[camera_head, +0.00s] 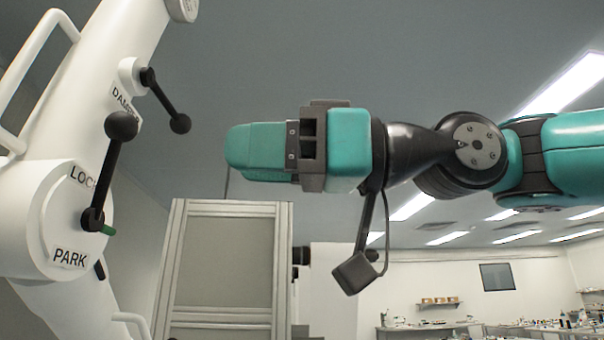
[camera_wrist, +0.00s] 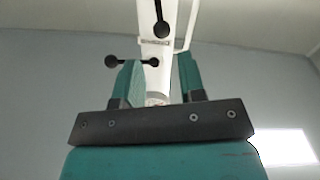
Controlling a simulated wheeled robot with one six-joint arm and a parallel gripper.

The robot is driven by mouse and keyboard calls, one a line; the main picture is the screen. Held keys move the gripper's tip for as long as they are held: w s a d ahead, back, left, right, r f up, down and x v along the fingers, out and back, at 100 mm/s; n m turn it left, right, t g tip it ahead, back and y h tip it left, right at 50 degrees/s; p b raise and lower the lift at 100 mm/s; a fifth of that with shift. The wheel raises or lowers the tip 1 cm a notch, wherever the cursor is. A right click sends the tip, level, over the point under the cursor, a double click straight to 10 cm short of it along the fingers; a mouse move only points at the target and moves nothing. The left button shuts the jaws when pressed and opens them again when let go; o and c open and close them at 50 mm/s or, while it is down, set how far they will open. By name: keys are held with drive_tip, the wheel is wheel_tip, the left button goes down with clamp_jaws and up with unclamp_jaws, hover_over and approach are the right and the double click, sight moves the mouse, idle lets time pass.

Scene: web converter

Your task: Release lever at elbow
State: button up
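The elbow (camera_head: 45,225) is a round white joint at the left of the head view. Its black lever (camera_head: 108,170) runs from a low pivot up past the LOCK label (camera_head: 83,176) to a ball knob. The PARK label (camera_head: 70,257) sits below the pivot, and a small green piece shows beside it. My gripper (camera_head: 236,148) is to the right of the lever, apart from it, pointing left. In the wrist view, my gripper's two teal fingers (camera_wrist: 158,66) are spread with nothing gripped. Black ball-ended levers (camera_wrist: 133,62) show beyond; I cannot tell which is the elbow's.
A second black lever (camera_head: 165,103) by a partly hidden DAMPER label is higher on the white arm (camera_head: 95,70). A grey framed panel (camera_head: 222,262) stands below my gripper. White handrails curve at the far left. Open air lies between my gripper and the levers.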

drive_tip(key=shift+s+d+b, duration=0.15)
drive_tip(key=shift+d+b, duration=0.05)
drive_tip(key=shift+d, duration=0.8)
drive_tip(key=shift+s+d+b, duration=0.1)
drive_tip(key=shift+d+b, duration=0.05)
drive_tip(key=shift+d, duration=0.8)
drive_tip(key=w+d+f+m+t+h, duration=0.1)
drive_tip(key=w+f+m+h, duration=0.25)
drive_tip(key=f, duration=0.65)
drive_tip(key=w+d+f+m+t+h, duration=0.1)
drive_tip(key=w+f+m+t+h, duration=0.2)
drive_tip(key=f, duration=0.7)
drive_tip(key=s+d+f+m+g+h, duration=0.2)
drive_tip(key=s+d+f, duration=0.1)
drive_tip(key=f, duration=0.5)
drive_tip(key=s+d+f+m+g+h, duration=0.2)
drive_tip(key=s+d+f+h, duration=0.1)
drive_tip(key=f, duration=0.5)
drive_tip(key=s+d+f+m+g+h, duration=0.2)
drive_tip(key=s+d+f, duration=0.2)
drive_tip(key=f, duration=0.4)
drive_tip(key=shift+s+d+f, duration=0.15)
drive_tip(key=shift+s+d, duration=0.05)
drive_tip(key=shift+d, duration=0.3)
